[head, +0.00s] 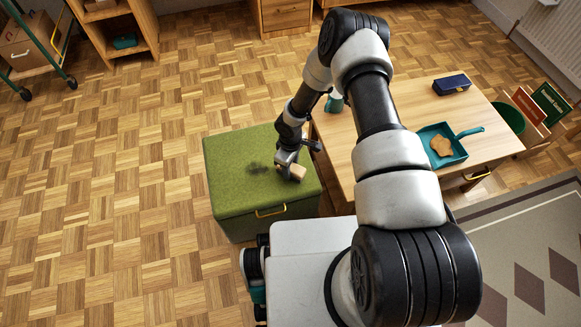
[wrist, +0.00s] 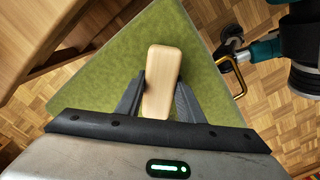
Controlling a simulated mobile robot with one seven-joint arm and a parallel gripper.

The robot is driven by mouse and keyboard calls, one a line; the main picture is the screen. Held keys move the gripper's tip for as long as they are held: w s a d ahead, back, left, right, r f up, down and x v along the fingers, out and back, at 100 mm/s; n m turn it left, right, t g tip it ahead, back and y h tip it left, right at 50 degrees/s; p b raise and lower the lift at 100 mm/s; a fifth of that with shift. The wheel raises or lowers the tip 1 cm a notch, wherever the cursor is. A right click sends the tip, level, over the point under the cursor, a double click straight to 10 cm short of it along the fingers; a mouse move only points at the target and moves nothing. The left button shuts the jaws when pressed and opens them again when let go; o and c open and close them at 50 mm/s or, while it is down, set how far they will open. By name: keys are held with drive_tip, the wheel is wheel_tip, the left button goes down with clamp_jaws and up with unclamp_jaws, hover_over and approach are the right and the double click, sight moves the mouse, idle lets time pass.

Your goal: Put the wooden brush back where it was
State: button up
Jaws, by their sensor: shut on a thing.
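The wooden brush (wrist: 161,72) is a pale, rounded block in the wrist view; its bristles are hidden. My gripper (wrist: 160,88) is shut on it, one dark finger against each long side. In the head view the brush (head: 298,172) and my gripper (head: 290,163) are over the right part of a green box lid (head: 240,150). A dark shadow lies on the lid to the left of the gripper. I cannot tell for sure whether the brush touches the lid. The green lid also fills the background in the wrist view (wrist: 110,85).
A wooden table (head: 405,105) stands right of the box. On it are a teal dustpan (head: 458,155) with a tan shape (head: 441,146), a dark blue case (head: 451,84) and a teal object (head: 334,103) partly behind my arm. The parquet floor to the left is clear.

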drive_tip(key=shift+f, duration=0.2)
drive_tip(key=o, duration=1.1)
drive_tip(key=shift+r, duration=0.1)
drive_tip(key=shift+r, duration=0.1)
